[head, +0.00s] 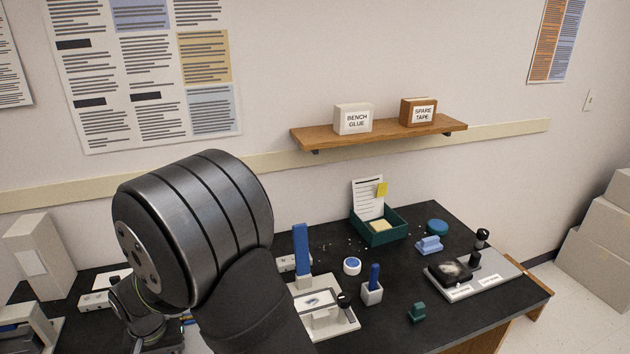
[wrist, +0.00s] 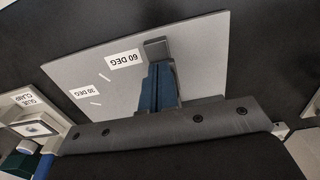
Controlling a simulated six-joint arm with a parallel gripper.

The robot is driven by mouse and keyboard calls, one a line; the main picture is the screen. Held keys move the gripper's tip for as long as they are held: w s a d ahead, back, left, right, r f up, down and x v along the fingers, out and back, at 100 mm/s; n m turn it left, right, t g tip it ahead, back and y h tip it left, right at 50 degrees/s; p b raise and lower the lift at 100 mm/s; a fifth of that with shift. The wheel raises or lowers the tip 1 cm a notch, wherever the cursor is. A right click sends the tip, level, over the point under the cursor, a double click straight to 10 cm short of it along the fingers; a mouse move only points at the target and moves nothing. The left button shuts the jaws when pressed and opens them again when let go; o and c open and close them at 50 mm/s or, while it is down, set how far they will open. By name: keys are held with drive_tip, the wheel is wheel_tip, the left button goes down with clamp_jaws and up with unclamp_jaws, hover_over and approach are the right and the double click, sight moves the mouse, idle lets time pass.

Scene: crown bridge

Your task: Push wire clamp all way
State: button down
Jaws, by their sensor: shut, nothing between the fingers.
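My gripper (wrist: 157,50) shows in the wrist view as narrow dark and blue fingers, closed together with nothing between them. A board labelled "GLUE CLAMP" (wrist: 28,103) is at the left of the wrist view. No part is readable as the wire clamp in either view. In the head view, my arm covers part of the bench, and the fingertips cannot be made out there.
The black bench (head: 390,320) holds a light board with a black knob (head: 352,323), a blue-handled tool (head: 372,290), a round white-and-blue pot (head: 352,266), a green tray (head: 383,237) and a grey board with a dark pad (head: 505,272) at right. A small green block (head: 417,312) lies near the front.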

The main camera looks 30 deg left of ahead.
drive_tip(key=shift+w+a, duration=1)
drive_tip(key=shift+s+d, duration=0.55)
drive_tip(key=shift+r, duration=3.55)
